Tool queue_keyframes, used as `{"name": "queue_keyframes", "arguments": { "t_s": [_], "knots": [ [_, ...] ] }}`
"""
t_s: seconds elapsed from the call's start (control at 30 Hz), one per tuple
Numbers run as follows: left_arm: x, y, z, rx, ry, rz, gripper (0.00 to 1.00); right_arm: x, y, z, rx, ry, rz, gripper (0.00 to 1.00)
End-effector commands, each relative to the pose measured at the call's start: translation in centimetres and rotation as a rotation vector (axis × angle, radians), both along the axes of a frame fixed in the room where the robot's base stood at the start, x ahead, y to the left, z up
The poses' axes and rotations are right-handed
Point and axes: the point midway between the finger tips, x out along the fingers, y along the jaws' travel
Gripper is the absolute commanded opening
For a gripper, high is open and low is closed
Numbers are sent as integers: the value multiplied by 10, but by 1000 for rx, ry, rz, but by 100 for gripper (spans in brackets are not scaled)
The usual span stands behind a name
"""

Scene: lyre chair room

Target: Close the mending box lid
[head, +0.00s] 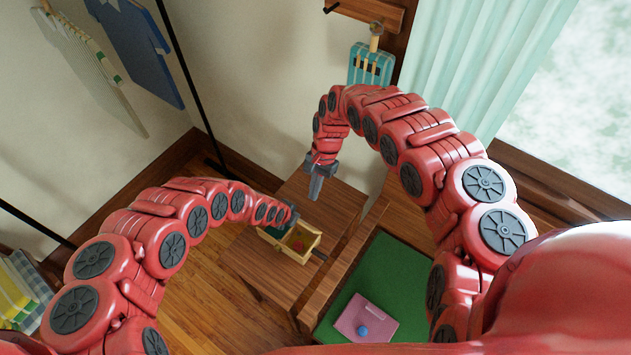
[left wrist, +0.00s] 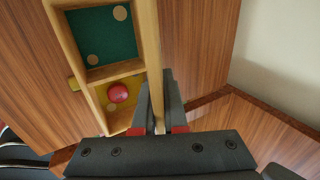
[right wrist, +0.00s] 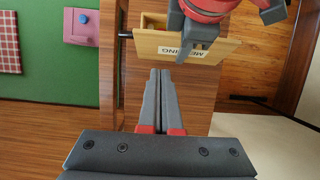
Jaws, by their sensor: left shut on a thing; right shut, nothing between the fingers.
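The mending box (head: 310,238) is a small tan wooden box on a wooden surface. It is open on top. In the left wrist view it shows a green-lined compartment (left wrist: 101,40) and a yellow one with a red round piece (left wrist: 118,92). A panel lettered "MENDING" (right wrist: 180,47) faces my right gripper. My left gripper (head: 292,215) is shut on a tan edge of the box; I cannot tell whether this is lid or wall. My right gripper (head: 315,192) is shut and empty, above and apart from the box. It also shows in the right wrist view (right wrist: 160,74).
A green mat (head: 385,265) with a pink block with a blue knob (head: 365,312) lies to the right of the box. A dark rod (head: 320,257) sticks out beside the box.

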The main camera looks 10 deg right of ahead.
Motion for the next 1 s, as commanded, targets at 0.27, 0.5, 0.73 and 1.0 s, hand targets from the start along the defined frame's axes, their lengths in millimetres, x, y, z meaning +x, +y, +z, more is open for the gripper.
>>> {"name": "queue_keyframes", "arguments": {
  "t_s": [0.27, 0.5, 0.73, 1.0],
  "knots": [
    [0, 1, 0, 0, 1, 1, 0, -19, 18, -43, -1, 2, 2, 0],
    [0, 0, 0, 0, 1, 1, 0, -33, 33, -53, -1, 1, 0, 0],
    [0, 0, 0, 0, 1, 1, 0, -34, 35, -54, 0, -1, 0, 0],
    [0, 0, 0, 0, 1, 1, 0, -38, 39, -55, -1, -3, 2, 0]
  ]
}}
